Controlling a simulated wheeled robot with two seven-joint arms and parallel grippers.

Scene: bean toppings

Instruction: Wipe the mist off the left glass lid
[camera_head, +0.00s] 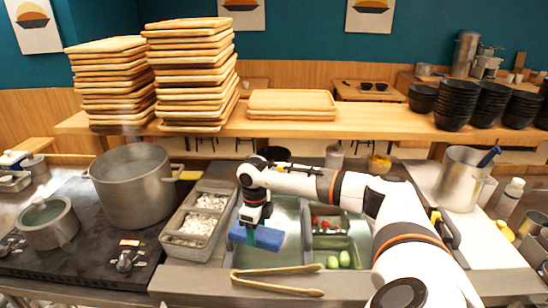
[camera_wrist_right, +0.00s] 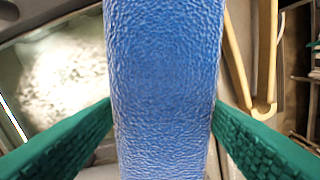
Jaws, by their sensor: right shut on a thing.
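My right gripper (camera_head: 256,226) reaches down over the counter and is shut on a blue sponge (camera_head: 262,238). In the right wrist view the sponge (camera_wrist_right: 165,90) stands between the two green fingers (camera_wrist_right: 165,130). The sponge is over a grey-green smooth panel (camera_head: 287,220), which looks like the left glass lid; I cannot tell whether they touch. Mist on it cannot be made out clearly, and the sponge and arm hide part of it. My left gripper is not in view.
A tray with white food (camera_head: 188,235) lies left of the sponge, and a bin with red and green food (camera_head: 328,225) lies right. Wooden tongs (camera_head: 275,285) lie in front. A big pot (camera_head: 133,190) stands on the stove at left; a metal container (camera_head: 460,180) stands at right.

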